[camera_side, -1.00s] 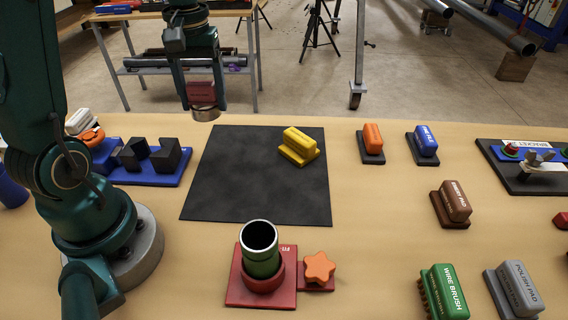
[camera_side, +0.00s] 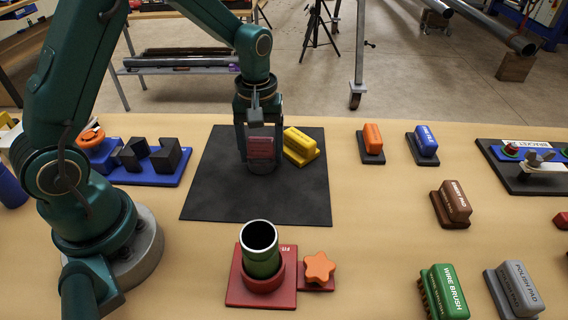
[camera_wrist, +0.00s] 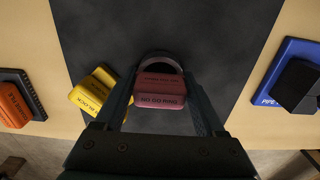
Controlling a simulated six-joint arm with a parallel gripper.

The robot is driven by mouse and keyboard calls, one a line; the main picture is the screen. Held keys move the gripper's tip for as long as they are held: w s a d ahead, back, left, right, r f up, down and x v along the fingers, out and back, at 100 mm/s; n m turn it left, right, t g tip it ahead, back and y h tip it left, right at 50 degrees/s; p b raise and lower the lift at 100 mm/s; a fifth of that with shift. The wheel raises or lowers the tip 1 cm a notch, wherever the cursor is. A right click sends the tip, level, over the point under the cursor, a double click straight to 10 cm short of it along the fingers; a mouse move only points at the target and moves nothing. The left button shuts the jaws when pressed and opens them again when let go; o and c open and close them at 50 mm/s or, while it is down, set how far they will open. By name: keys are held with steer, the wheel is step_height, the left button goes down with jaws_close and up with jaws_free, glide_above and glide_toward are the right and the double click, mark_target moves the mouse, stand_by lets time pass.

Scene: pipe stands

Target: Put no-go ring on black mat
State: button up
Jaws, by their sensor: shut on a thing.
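The no-go ring (camera_side: 262,149) has a dark red labelled block on top and a grey ring below. My gripper (camera_side: 262,150) is shut on its red block, over the middle of the black mat (camera_side: 225,195). In the wrist view the no-go ring (camera_wrist: 161,87) sits between my fingers (camera_wrist: 160,100), its label readable and the ring's arc showing beyond the block. The ring is at or just above the mat (camera_wrist: 200,25); I cannot tell if it touches.
A yellow block (camera_side: 300,146) stands on the mat close to the right of my gripper. A red fixture with a green pipe (camera_side: 261,258) stands in front of the mat. A blue pipe stand (camera_side: 150,172) is at the left. The mat's front part is clear.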

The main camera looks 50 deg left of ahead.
mark_target(261, 140)
steer(key=shift+f, duration=0.15)
steer(key=o, duration=1.5)
step_height(261, 140, up, 11)
steer(key=shift+r, duration=0.15)
steer(key=shift+s+r, duration=0.1)
steer(key=shift+r, duration=0.5)
steer(key=shift+s+d+r+m+t, duration=0.3)
steer(key=shift+s+d+m+t, duration=0.5)
steer(key=shift+s+m, duration=1.15)
steer(key=shift+s+d+r+m+t, duration=0.4)
steer(key=shift+s+m+t, duration=0.65)
steer(key=shift+s, duration=1.65)
steer(key=shift+s+d+r+m+t, duration=0.25)
steer(key=shift+s+d+m+t, duration=0.55)
steer(key=shift+s+m, duration=1.15)
steer(key=shift+s+a+n, duration=0.2)
steer(key=shift+s+n, duration=0.2)
steer(key=shift+n, duration=0.05)
